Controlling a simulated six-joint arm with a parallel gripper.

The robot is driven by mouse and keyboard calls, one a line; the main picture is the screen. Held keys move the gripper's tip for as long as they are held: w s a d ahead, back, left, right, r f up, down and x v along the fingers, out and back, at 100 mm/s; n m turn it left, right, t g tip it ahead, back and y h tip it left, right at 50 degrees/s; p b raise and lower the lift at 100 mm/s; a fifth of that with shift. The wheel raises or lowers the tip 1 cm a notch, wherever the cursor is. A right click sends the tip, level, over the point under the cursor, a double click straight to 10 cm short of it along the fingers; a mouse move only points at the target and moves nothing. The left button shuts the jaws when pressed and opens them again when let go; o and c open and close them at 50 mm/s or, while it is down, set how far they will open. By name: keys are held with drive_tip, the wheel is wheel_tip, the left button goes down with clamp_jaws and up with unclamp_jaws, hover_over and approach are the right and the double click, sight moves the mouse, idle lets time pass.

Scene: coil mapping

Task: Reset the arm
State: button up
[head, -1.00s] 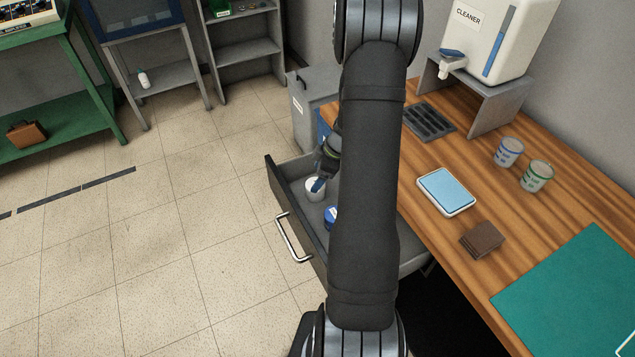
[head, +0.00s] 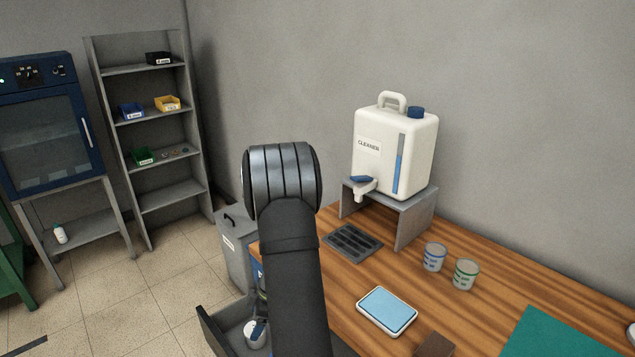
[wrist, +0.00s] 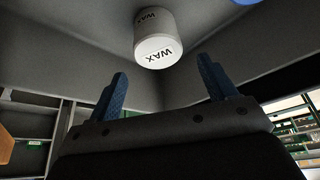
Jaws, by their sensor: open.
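My gripper (wrist: 162,70) is open, with its two blue-tipped fingers apart and nothing between them. A white tub marked WAX (wrist: 157,42) stands beyond the fingertips in the wrist view, apart from them. In the head view a white tub (head: 256,334) sits in the open grey drawer (head: 212,329), with a blue fingertip close by it. My arm hides most of my gripper and much of the drawer there.
The wooden bench (head: 470,308) holds a scale (head: 387,309), two cups (head: 434,257), a drain grate (head: 352,241), a brown block (head: 435,345) and a green mat (head: 565,335). A cleaner jug (head: 395,150) stands on a grey stand (head: 415,218). A grey bin (head: 236,245) is behind the drawer.

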sight(252, 329)
drive_tip(key=f, duration=0.4)
drive_tip(key=a+f, duration=0.1)
drive_tip(key=f, duration=0.2)
drive_tip(key=shift+s, duration=0.15)
wheel_tip(252, 329, up, 3)
drive_tip(key=shift+f, duration=0.15)
drive_tip(key=shift+r, duration=0.65)
